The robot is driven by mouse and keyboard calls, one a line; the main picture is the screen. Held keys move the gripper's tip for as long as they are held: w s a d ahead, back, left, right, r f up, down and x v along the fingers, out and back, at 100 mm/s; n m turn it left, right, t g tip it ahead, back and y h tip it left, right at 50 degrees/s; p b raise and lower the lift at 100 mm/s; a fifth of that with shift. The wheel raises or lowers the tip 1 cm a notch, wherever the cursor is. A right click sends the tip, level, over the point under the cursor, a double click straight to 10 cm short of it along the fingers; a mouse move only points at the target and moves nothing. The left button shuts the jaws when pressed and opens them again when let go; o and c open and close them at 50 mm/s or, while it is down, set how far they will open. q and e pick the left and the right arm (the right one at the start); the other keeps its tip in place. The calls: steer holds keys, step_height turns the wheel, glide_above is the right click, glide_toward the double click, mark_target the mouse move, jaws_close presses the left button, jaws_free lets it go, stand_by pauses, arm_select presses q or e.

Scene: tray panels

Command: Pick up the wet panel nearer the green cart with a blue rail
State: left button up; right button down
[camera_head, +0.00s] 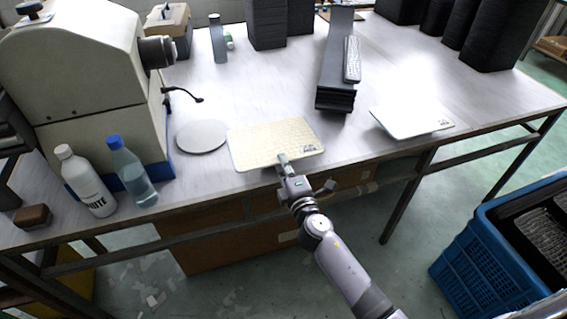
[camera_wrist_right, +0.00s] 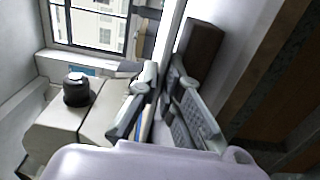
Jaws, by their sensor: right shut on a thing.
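A cream speckled panel (camera_head: 262,140) with small dark print at its right front corner lies near the front edge of the table. My right gripper (camera_head: 284,162) is shut on the front edge of this cream panel. In the right wrist view the fingers (camera_wrist_right: 160,92) are close together, and the panel between them is hard to make out. A second panel, white (camera_head: 408,120), with similar print, lies to the right and reaches over the table's front edge. I cannot tell which panel is wet. No green cart with a blue rail shows. My left gripper is not in view.
A round grey disc (camera_head: 201,136) lies left of the cream panel. Two bottles (camera_head: 132,172) and a large beige machine (camera_head: 85,80) stand at the left. Dark stacked trays (camera_head: 336,93) stand behind. A blue crate (camera_head: 467,262) stands on the floor at right.

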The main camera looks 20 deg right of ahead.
steer(key=s+r+p, duration=0.3)
steer(key=s+r, duration=0.1)
steer(key=s, duration=0.4)
steer(key=shift+d, duration=0.15)
